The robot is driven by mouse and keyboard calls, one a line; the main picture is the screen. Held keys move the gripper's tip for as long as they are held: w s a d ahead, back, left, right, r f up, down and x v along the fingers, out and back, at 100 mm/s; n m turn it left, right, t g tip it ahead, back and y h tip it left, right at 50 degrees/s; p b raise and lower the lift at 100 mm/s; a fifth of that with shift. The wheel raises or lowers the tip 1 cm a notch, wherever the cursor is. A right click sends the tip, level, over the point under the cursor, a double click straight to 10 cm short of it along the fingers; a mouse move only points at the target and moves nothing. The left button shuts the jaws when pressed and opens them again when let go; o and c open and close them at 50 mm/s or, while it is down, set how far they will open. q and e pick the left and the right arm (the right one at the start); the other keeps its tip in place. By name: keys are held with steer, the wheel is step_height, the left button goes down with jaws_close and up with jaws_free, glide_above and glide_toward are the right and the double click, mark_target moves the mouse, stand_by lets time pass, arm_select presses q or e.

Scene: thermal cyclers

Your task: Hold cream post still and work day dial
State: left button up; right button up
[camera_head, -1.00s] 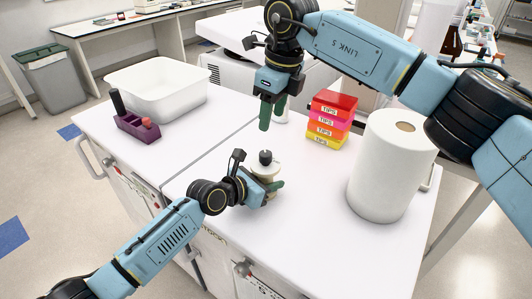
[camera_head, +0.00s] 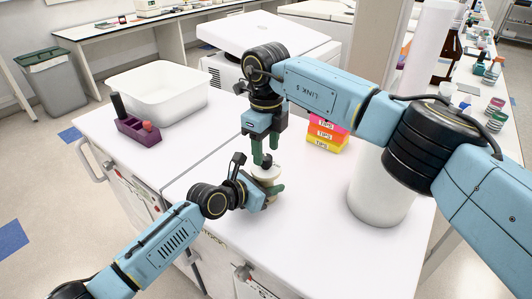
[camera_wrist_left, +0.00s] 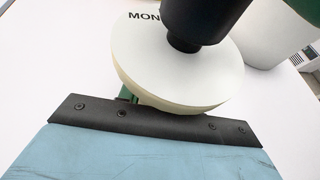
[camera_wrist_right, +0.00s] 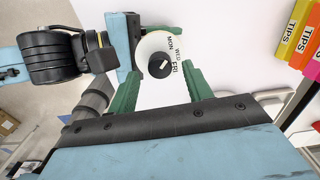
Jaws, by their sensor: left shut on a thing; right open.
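The cream post (camera_head: 267,184) stands on the white bench. Its round dial (camera_wrist_right: 153,43) carries day letters, with MON, WED and FRI readable in the right wrist view, and a black knob (camera_wrist_right: 160,65) in the middle. In the left wrist view the dial (camera_wrist_left: 180,75) shows MON beside the dark knob (camera_wrist_left: 205,20). My left gripper (camera_head: 264,196) is shut on the post below the dial, which hides much of the grip. My right gripper (camera_head: 265,161) points down just above the dial. It is open, its green fingers on either side of the knob; contact is not visible.
A paper roll (camera_head: 377,190) stands right of the post, partly behind my right arm. Stacked TIPS boxes (camera_head: 327,134) are behind it. A white tub (camera_head: 158,92) and a purple rack (camera_head: 138,130) are at the left. The front right bench is clear.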

steer(key=shift+f, duration=1.1)
steer(key=c, duration=1)
